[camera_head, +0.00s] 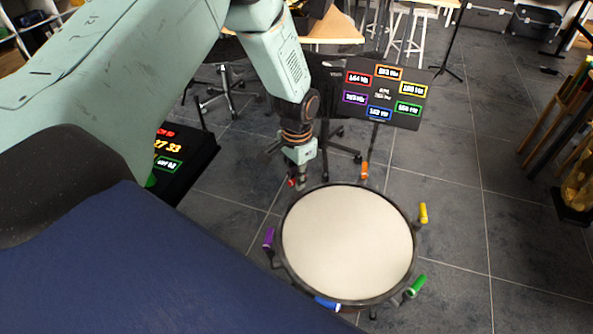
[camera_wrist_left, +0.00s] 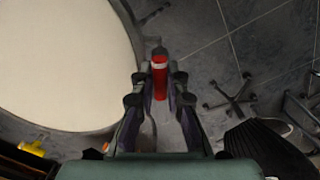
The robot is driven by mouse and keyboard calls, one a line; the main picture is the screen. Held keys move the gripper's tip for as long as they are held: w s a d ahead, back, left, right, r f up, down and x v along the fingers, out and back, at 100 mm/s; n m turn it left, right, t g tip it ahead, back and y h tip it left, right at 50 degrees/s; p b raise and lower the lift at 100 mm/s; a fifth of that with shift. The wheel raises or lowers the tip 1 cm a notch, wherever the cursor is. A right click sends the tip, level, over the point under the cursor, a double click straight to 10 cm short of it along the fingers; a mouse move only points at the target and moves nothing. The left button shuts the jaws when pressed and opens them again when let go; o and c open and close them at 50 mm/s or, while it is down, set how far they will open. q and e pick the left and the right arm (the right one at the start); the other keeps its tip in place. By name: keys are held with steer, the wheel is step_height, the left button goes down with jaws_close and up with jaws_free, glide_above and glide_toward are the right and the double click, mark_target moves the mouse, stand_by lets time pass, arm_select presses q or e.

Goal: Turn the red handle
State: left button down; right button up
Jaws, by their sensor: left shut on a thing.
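The red handle (camera_wrist_left: 159,78) shows in the left wrist view at the rim of the round drum (camera_wrist_left: 60,60). My left gripper (camera_wrist_left: 159,88) is shut on it, with a finger on each side. In the head view the gripper (camera_head: 298,180) is at the upper left of the drum (camera_head: 345,245), and only a bit of the red handle (camera_head: 291,183) shows there. My right gripper is in neither view.
Around the drum are orange (camera_head: 364,171), yellow (camera_head: 423,213), green (camera_head: 416,286), blue (camera_head: 327,303) and purple (camera_head: 268,238) handles. A dark panel with coloured labels (camera_head: 383,96) stands behind.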

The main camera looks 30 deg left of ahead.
arm_select(q)
steer(key=shift+n+p, duration=0.65)
steer(key=shift+n, duration=0.45)
steer(key=c, duration=1.3)
jaws_free()
